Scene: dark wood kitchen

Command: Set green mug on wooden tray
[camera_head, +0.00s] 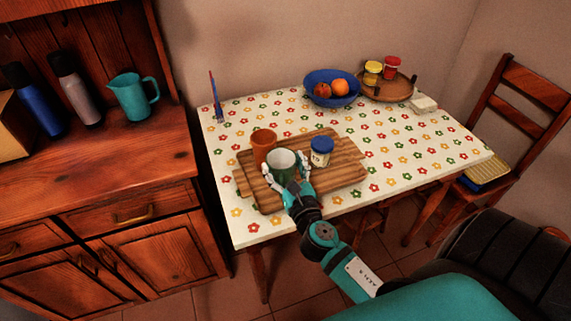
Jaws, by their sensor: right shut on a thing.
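The green mug (283,174), with a pale inside, is upright at the front of a striped wooden board (343,174) on the table. My right gripper (287,179) is shut on it from the front, with a pale finger on each side. I cannot tell whether the mug touches the board. A round wooden tray (402,92) with dark handles stands at the back right of the table, holding a yellow jar (372,73) and a red jar (391,68). My left gripper is out of view.
An orange cup (263,145) stands just behind the mug; a blue-lidded jar (321,152) stands right of it. A blue fruit bowl (332,91) is left of the round tray and a whitish block (424,105) right of it. The flowered tablecloth (415,145) is clear at right.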

